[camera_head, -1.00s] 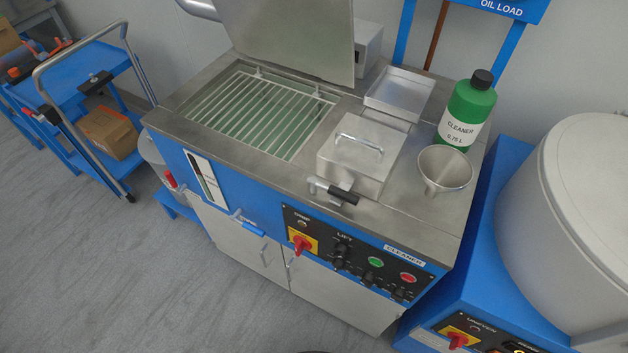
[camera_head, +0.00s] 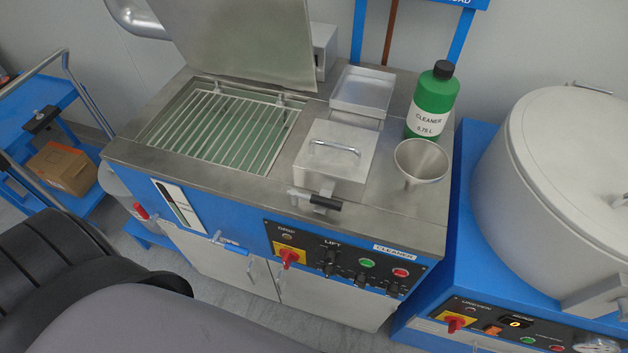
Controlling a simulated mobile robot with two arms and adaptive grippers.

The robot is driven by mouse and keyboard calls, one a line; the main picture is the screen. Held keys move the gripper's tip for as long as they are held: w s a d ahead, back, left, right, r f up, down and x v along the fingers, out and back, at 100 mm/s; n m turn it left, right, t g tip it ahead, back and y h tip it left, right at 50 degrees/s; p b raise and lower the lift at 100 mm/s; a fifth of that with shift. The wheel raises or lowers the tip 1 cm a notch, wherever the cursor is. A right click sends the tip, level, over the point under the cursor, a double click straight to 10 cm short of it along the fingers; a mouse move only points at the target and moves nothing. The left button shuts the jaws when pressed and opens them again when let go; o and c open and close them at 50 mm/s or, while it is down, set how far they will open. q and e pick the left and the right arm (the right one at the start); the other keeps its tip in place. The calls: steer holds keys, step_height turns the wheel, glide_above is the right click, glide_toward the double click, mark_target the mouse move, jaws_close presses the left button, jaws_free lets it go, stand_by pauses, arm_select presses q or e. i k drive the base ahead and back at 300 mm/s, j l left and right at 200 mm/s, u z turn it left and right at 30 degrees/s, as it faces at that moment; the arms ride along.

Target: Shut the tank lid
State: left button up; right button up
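The large tank lid (camera_head: 240,35) is a grey metal plate that stands raised at the back of the cleaner tank, hinged along the tank's rear edge. Below it the tank opening is uncovered and shows a white wire rack (camera_head: 222,128) over greenish liquid. A smaller metal box (camera_head: 333,165) with a bar handle sits closed to the right of the opening. Part of my own dark and grey arm fills the lower left. Neither gripper can be seen.
A green cleaner bottle (camera_head: 434,100), a metal funnel (camera_head: 421,162) and a shallow tray (camera_head: 362,92) stand on the right of the top. A large white drum (camera_head: 560,190) stands at the right. A blue cart (camera_head: 45,120) with a cardboard box (camera_head: 62,167) stands at the left.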

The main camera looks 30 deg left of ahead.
mark_target(269, 41)
steer(key=k+j+z, duration=0.2)
steer(key=j, duration=0.25)
steer(key=j+z, duration=0.2)
steer(key=j, duration=0.25)
steer(key=k+j+z, duration=0.15)
steer(key=j, duration=0.25)
steer(key=k+j+z, duration=0.2)
steer(key=j, duration=0.2)
steer(key=k+j+z, duration=0.2)
steer(key=j, duration=0.2)
steer(key=k+j+z, duration=0.2)
steer(key=j, duration=0.15)
steer(key=k+j, duration=0.25)
steer(key=j, duration=0.15)
steer(key=k+j, duration=0.25)
steer(key=j, duration=0.2)
steer(key=k+j, duration=0.55)
steer(key=j, duration=0.3)
